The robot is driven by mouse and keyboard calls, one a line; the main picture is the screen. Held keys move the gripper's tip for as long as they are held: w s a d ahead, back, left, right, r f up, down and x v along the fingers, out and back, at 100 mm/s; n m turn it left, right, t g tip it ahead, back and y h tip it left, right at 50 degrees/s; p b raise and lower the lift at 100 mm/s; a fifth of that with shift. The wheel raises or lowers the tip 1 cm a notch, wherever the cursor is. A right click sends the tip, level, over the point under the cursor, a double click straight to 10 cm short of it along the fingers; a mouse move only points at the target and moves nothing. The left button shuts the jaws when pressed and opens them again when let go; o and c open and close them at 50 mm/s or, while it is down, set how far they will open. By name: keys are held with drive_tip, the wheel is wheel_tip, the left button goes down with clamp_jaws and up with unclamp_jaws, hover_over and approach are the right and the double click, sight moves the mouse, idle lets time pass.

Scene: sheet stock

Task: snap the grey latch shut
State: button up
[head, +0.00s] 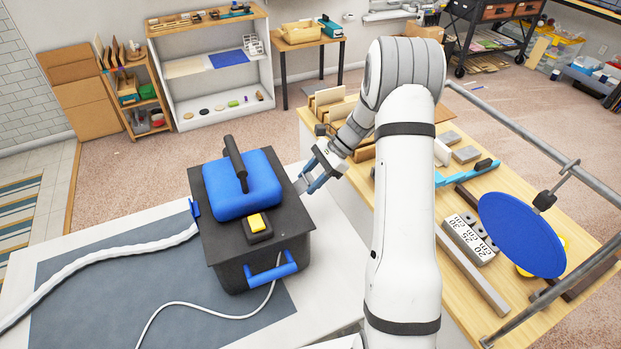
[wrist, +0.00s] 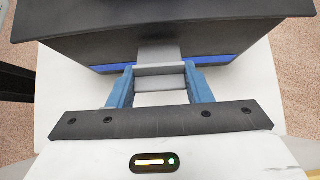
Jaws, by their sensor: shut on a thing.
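A dark box (head: 258,268) with a dark lid (head: 290,215) stands on the table. The grey latch (wrist: 159,52) hangs at the side of the box facing my gripper, below the lid's edge in the wrist view. My gripper (wrist: 160,84) has its blue fingers on either side of the latch and is shut on it. In the head view my gripper (head: 318,178) reaches the box's right side, and the latch is hard to make out there. Whether the latch is hooked cannot be told.
The lid carries a blue raised part (head: 243,188), a black handle (head: 235,160) and a yellow button (head: 257,222). A blue handle (head: 271,272) is on the box's front. A white hose (head: 100,263) and a thin cable lie on the table. A wooden bench (head: 420,235) with stock stands right.

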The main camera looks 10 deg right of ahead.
sight(300, 186)
drive_tip(key=shift+r, duration=0.1)
drive_tip(key=shift+a+r+h+p, duration=0.2)
drive_tip(key=shift+r+h+p, duration=0.2)
drive_tip(key=shift+h, duration=0.5)
drive_tip(key=h+p, duration=0.1)
drive_tip(key=a+r+t+h, duration=0.1)
drive_tip(key=h, duration=0.1)
drive_tip(key=shift+s+a+r+p, duration=0.15)
drive_tip(key=shift+r+p, duration=0.05)
drive_tip(key=shift+p, duration=0.15)
drive_tip(key=shift+s+a+r+t+h+p, duration=0.15)
drive_tip(key=shift+a+h+p, duration=0.25)
drive_tip(key=shift+h, duration=0.65)
drive_tip(key=shift+a+r+t+h+p, duration=0.2)
drive_tip(key=shift+a+h, duration=0.3)
drive_tip(key=shift+h, duration=0.55)
drive_tip(key=shift+d+f, duration=0.1)
drive_tip(key=shift+d+f+y, duration=0.2)
drive_tip(key=shift+d+y, duration=0.15)
drive_tip(key=shift+y, duration=0.55)
drive_tip(key=o, duration=1)
